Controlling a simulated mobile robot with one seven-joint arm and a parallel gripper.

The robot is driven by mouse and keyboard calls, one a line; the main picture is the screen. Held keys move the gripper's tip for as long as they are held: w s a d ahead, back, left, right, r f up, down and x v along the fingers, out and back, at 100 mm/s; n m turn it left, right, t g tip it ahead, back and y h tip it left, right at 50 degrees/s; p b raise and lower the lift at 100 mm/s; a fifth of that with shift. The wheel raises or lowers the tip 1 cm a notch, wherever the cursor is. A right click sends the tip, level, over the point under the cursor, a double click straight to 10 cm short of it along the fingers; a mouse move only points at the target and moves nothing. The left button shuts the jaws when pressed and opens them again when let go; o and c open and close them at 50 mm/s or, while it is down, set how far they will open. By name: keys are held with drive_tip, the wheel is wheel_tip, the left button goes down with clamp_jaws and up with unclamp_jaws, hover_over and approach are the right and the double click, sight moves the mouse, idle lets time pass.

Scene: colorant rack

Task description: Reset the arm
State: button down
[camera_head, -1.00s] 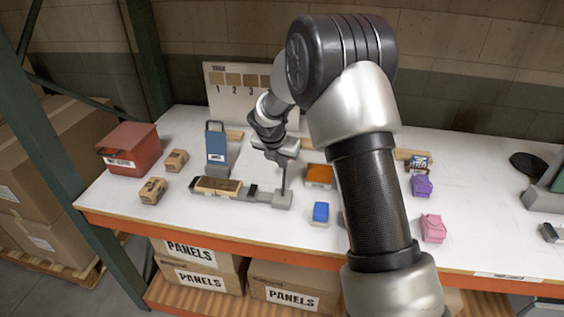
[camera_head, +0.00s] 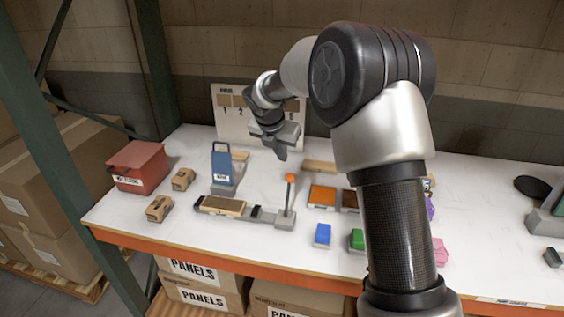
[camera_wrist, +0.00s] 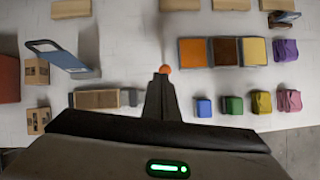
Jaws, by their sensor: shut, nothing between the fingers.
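My gripper (camera_head: 281,153) is shut and empty, raised above the table behind the lever. In the wrist view my gripper (camera_wrist: 162,78) shows its closed fingers pointing at the orange knob (camera_wrist: 165,69). That orange knob (camera_head: 291,178) tops a thin upright lever (camera_head: 288,198) on the grey press (camera_head: 262,215). There is a visible gap between the fingers and the knob in the head view. A tan block (camera_head: 222,206) lies on the press's left part.
A red bin (camera_head: 137,165) and small cartons (camera_head: 159,208) stand left. A blue-panelled stand (camera_head: 222,165) is behind the press. Orange (camera_head: 322,195), blue (camera_head: 322,233) and green (camera_head: 357,239) blocks sit right. A numbered board (camera_head: 228,125) stands at the back.

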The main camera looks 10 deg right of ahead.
drive_tip(key=s+d+r+m, duration=0.3)
drive_tip(key=s+r+m, duration=0.45)
drive_tip(key=s, duration=0.25)
drive_tip(key=s+d+r+m, duration=0.3)
drive_tip(key=s+r+m, duration=0.45)
drive_tip(key=s, duration=0.25)
drive_tip(key=s+f+m+y, duration=0.2)
drive_tip(key=s+f+m, duration=0.1)
drive_tip(key=s+m, duration=1.2)
drive_tip(key=s, duration=0.5)
drive_tip(key=shift+d+t, duration=0.15)
drive_tip(key=shift+t, duration=0.15)
